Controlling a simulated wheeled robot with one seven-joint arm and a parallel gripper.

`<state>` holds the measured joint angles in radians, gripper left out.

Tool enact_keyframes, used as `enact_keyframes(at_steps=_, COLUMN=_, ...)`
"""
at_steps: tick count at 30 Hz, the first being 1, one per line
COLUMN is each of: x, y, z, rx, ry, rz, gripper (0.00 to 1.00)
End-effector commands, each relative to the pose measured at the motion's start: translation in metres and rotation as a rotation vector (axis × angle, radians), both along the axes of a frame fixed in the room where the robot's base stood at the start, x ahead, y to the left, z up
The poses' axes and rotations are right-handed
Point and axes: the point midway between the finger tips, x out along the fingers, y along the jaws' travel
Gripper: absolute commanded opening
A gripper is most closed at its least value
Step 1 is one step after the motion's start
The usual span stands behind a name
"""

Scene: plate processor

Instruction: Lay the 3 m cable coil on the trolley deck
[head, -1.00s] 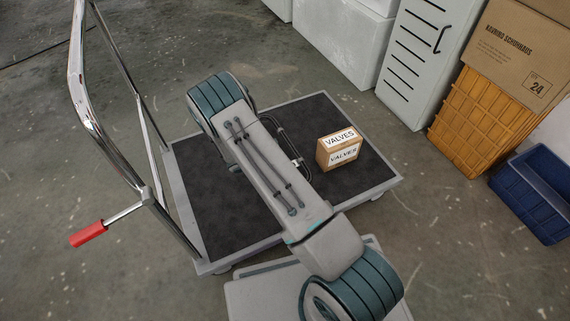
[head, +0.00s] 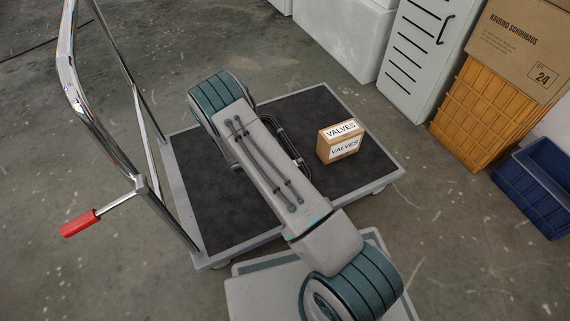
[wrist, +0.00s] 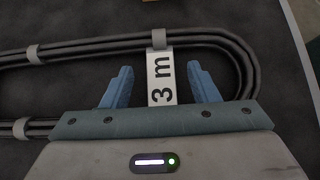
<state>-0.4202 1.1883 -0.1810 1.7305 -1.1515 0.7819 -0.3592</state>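The 3 m cable coil (wrist: 110,46) is a black elongated loop with grey ties and a white "3 m" tag (wrist: 162,78). In the head view part of the coil (head: 291,148) shows beside my arm, over the trolley deck (head: 205,205). It looks to be on or close above the dark mat; I cannot tell whether it touches. In the wrist view my gripper (wrist: 161,66) has its two blue fingers spread, with clear gaps on both sides of the tag. The near side of the loop is partly hidden under my gripper. My arm hides the gripper in the head view.
A valves box (head: 341,142) stands on the right part of the deck. The trolley's handle (head: 70,75) with a red grip (head: 80,223) rises at left. Orange crate (head: 480,115), blue bin (head: 535,190) and white cabinet (head: 420,60) stand beyond. The deck's left part is clear.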

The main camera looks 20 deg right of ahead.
Motion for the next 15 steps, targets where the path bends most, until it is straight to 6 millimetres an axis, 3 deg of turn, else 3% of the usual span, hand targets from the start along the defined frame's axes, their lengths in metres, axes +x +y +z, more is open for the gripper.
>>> enact_keyframes(at_steps=8, x=-0.002, y=0.009, z=0.009, rx=0.001, ry=0.001, rz=0.002, gripper=0.54)
enact_keyframes(at_steps=15, x=-0.009, y=0.047, z=0.044, rx=0.002, ry=0.0, rz=0.004, gripper=0.54)
